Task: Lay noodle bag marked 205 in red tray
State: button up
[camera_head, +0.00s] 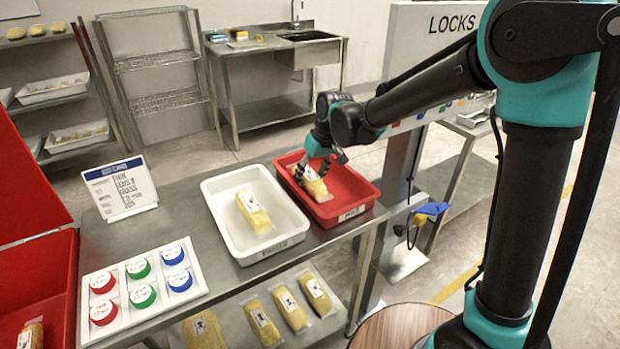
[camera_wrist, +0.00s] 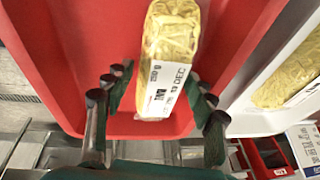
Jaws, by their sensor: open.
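A yellow noodle bag (camera_head: 313,186) with a white label lies in the red tray (camera_head: 352,184), towards its left side. In the wrist view the same bag (camera_wrist: 172,40) lies on the floor of the red tray (camera_wrist: 75,60). Its label is turned sideways, and I cannot read its number for certain. My gripper (camera_head: 322,168) is over the tray by the bag. In the wrist view its fingers (camera_wrist: 160,88) are spread wide, with the bag's near end between and beyond them. I see no finger closed on it.
A white tray (camera_head: 222,222) with another noodle bag (camera_head: 254,212) stands left of the red tray. A sign (camera_head: 121,188) and a board of coloured discs (camera_head: 143,284) are farther left. Several bags lie on the shelf below (camera_head: 262,320).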

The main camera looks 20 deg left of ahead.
jog(key=v, duration=1.1)
jog(key=shift+d+r, duration=0.1)
jog(key=shift+r, duration=0.05)
